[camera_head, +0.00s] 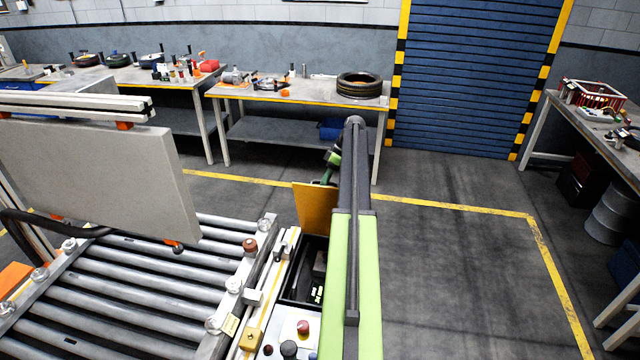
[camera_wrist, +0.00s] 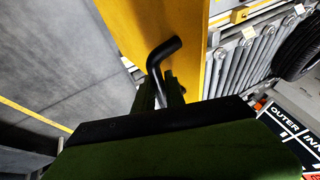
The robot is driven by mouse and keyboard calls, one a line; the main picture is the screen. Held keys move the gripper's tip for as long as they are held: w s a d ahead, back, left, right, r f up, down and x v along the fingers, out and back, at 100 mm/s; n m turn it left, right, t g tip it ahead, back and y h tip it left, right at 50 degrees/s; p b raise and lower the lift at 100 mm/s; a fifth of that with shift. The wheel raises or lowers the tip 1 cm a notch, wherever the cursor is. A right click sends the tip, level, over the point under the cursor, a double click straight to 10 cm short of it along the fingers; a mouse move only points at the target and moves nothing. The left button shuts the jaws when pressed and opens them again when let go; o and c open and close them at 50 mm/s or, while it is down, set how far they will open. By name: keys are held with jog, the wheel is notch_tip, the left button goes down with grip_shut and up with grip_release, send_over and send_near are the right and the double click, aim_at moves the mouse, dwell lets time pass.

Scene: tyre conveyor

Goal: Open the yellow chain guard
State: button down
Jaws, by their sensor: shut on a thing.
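The yellow chain guard (camera_head: 314,209) stands up, tilted, at the far end of an open black housing (camera_head: 303,289) beside the roller conveyor. Dark parts show inside the housing. In the wrist view the guard (camera_wrist: 192,75) is a yellow panel running up the middle, with a bent black handle (camera_wrist: 164,50) on its face. My gripper (camera_wrist: 162,90) is shut on the handle. In the head view my gripper (camera_head: 329,172) is just behind the guard's upper edge, its fingertips and the handle hidden there.
The roller conveyor (camera_head: 130,290) lies to the left, under a grey panel (camera_head: 95,170). Control buttons (camera_head: 303,327) sit in front of the housing. A workbench (camera_head: 300,92) with a tyre (camera_head: 359,85) stands behind.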

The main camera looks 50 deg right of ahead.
jog(key=c, duration=1.6)
grip_release()
jog(key=shift+f, duration=0.1)
jog(key=shift+c, duration=0.2)
jog(key=shift+a, duration=0.1)
